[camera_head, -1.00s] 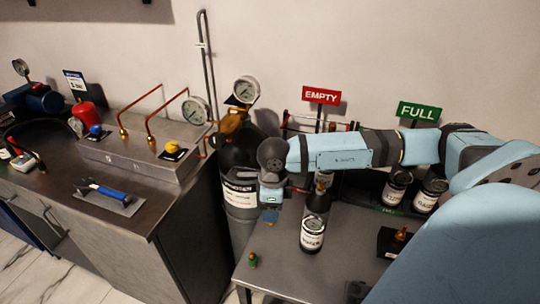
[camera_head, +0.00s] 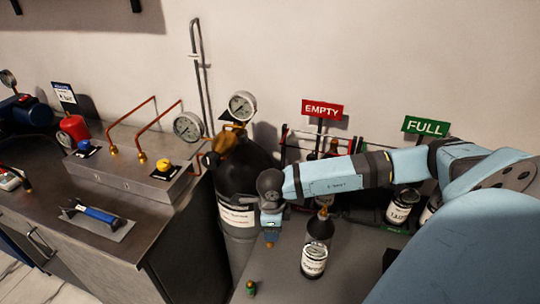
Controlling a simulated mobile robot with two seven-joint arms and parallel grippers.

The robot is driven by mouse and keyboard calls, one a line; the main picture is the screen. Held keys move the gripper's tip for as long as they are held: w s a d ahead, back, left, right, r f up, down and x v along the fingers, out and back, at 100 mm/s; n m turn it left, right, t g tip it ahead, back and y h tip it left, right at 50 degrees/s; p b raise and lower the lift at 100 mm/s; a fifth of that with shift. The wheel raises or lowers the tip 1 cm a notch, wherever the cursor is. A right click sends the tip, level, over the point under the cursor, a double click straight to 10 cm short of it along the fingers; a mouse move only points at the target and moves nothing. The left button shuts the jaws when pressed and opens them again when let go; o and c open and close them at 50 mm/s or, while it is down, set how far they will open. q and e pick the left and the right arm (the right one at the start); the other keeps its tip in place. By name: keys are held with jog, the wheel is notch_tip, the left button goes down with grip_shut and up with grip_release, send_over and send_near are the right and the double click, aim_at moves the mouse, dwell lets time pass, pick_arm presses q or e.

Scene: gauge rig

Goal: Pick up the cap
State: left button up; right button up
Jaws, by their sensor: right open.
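The cap appears to be a small green piece with a brass-coloured top (camera_head: 250,287), standing on the grey table near its front left edge. My right gripper (camera_head: 270,238) points downward above the table, beyond and slightly right of the cap in the picture, apart from it. Its jaws are open, small and hard to make out, with nothing seen between them. My left gripper is out of view.
A dark bottle with a white label (camera_head: 315,253) stands on the table (camera_head: 285,272) just right of my gripper. A large black cylinder (camera_head: 240,180) stands behind to the left. Racks with EMPTY (camera_head: 322,109) and FULL (camera_head: 425,126) signs are behind my right arm.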

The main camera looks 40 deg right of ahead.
jog(key=shift+a+f, duration=0.15)
jog(key=shift+f, duration=1.2)
jog(key=shift+a+f, duration=0.1)
jog(key=shift+f, duration=1.2)
grip_shut()
